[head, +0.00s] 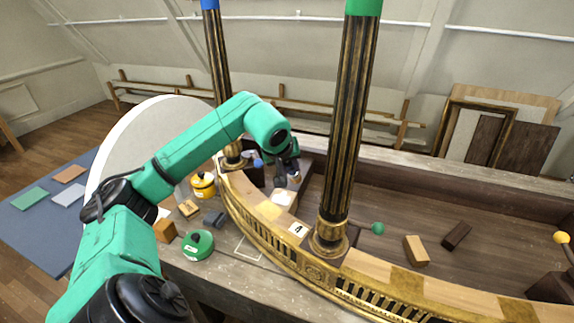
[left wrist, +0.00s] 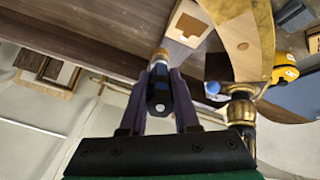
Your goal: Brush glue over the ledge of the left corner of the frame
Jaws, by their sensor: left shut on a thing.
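My left gripper (head: 284,181) is shut on a dark-handled brush, at the inner side of the gilt frame (head: 262,230) near its left column (head: 220,85). In the left wrist view the dark fingers of the gripper (left wrist: 161,80) clasp the brush (left wrist: 157,95). The ledge shows as a pale patch in the head view (head: 283,198). I cannot tell whether the tip touches anything. My right gripper is not in view.
A yellow pot (head: 203,184) and a green round container (head: 197,246) stand outside the frame on the left. A front column (head: 347,130) rises right of my gripper. Loose wooden blocks (head: 416,250) lie inside the frame, with bare floor around them.

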